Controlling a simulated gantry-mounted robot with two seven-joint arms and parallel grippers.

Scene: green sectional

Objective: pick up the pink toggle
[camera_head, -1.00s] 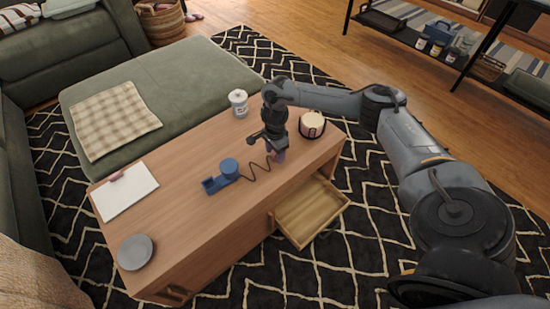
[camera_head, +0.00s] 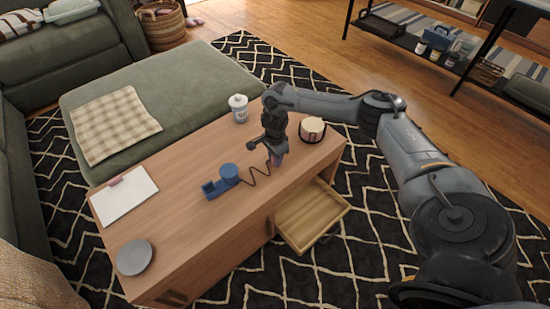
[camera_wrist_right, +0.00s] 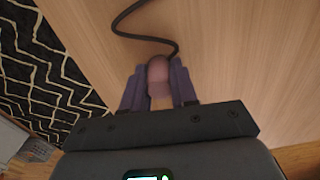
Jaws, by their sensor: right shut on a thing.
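The pink toggle (camera_wrist_right: 158,78) is a rounded pink piece between the two purple fingers of my right gripper in the right wrist view (camera_wrist_right: 158,92). A dark cord runs close to its far end. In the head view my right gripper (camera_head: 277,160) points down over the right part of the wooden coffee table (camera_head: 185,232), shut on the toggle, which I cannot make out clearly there. The wavy cord (camera_head: 258,180) leads from the gripper to a blue device (camera_head: 222,181) with a round top. My left gripper is not in view.
A candle in a dark holder (camera_head: 312,130) stands right of my gripper, and a white jar (camera_head: 239,108) behind it. An open drawer (camera_head: 311,215) juts from the table's front. A clipboard (camera_head: 124,195) and grey plate (camera_head: 134,257) lie at the left.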

